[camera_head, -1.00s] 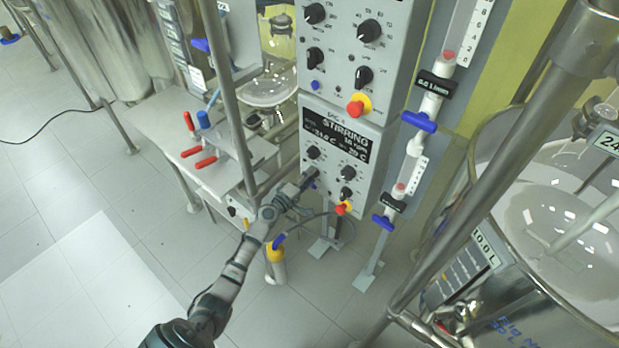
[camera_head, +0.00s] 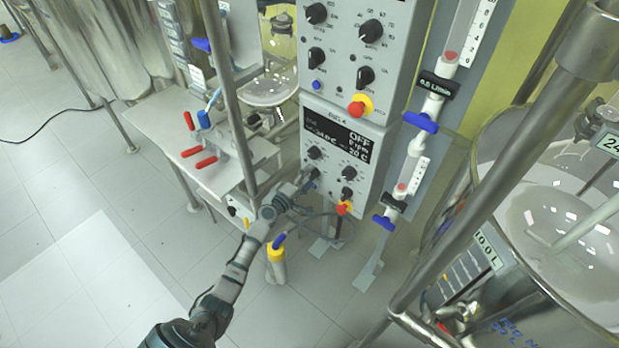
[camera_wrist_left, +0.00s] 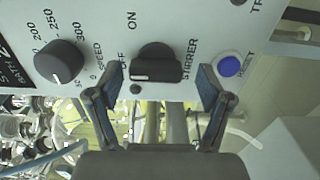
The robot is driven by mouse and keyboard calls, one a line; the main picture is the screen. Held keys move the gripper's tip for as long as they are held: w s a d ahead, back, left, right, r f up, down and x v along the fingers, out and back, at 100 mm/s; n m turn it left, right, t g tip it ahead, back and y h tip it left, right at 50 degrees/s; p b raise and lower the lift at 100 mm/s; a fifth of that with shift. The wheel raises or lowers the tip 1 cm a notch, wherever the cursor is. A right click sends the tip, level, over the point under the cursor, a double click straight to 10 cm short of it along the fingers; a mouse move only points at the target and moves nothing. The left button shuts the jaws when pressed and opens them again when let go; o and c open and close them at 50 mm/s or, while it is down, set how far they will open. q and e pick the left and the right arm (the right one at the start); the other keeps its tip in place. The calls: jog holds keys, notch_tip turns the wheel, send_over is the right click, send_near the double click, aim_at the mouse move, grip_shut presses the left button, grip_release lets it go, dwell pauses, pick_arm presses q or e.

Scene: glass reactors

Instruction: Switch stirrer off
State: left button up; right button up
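The stirrer switch (camera_wrist_left: 156,66) is a black knob on the grey control panel, with ON and OFF printed beside it. My left gripper (camera_wrist_left: 160,92) has its two fingers apart on either side of this knob, and I see a gap between knob and fingers. In the head view my left gripper (camera_head: 308,180) is at the lower left of the panel and hides the knob. The panel's display (camera_head: 338,135) reads OFF. My right gripper is not in view.
A speed knob (camera_wrist_left: 58,62) and a blue reset button (camera_wrist_left: 229,66) flank the switch. A red emergency button (camera_head: 344,208) sits low on the panel. A metal post (camera_head: 232,110) stands left of the panel. A glass reactor (camera_head: 560,215) is at the right.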

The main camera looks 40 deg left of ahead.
pick_arm(q)
jog(key=shift+s, duration=0.2)
jog(key=s+a, duration=0.1)
jog(key=s, duration=1)
jog(key=shift+s, duration=0.25)
jog(key=shift+f, duration=0.1)
